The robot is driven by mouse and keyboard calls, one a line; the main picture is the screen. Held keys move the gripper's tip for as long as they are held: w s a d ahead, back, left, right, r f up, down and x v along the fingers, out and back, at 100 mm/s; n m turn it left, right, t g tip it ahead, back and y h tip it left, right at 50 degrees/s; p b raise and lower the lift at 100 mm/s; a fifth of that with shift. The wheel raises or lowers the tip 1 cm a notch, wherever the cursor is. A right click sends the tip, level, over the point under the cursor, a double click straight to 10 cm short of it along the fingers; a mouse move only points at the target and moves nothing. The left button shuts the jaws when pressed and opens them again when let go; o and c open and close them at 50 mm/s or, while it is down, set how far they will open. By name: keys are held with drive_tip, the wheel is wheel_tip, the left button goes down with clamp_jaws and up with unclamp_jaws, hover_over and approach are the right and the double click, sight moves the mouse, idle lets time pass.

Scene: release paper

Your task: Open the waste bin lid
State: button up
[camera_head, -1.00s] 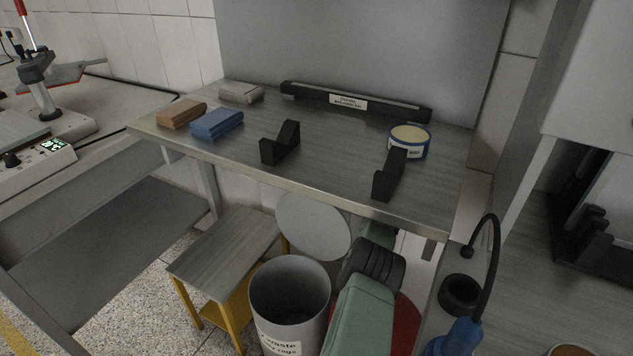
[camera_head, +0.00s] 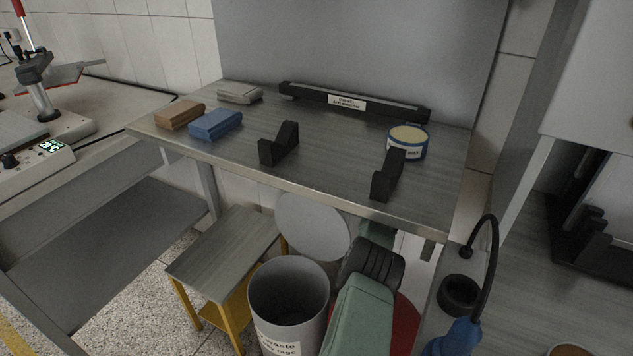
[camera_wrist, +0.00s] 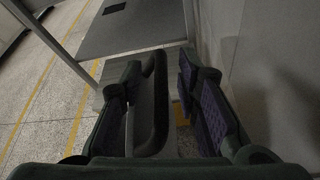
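The grey waste bin (camera_head: 290,322) stands under the front edge of the steel table, with a white label on its front. Its mouth is uncovered and the inside is dark. The round grey lid (camera_head: 312,226) stands raised and tilted back behind the bin. My gripper is hidden in the head view; only my green arm and black ribbed joint show, right of the bin. In the wrist view my gripper (camera_wrist: 165,95) has its fingers apart. A dark, rounded bar (camera_wrist: 152,110) lies between them, nearer the left finger; I cannot tell what it is or whether it is touched.
The table (camera_head: 340,170) holds sanding blocks, two black supports (camera_head: 280,144), a long black bar (camera_head: 352,102) and a round tin (camera_head: 407,141). A wall (camera_wrist: 265,80) is close on the wrist view's right.

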drive_tip(key=shift+d, duration=0.1)
drive_tip(key=v, duration=0.7)
drive_tip(key=shift+s+d+r, duration=0.1)
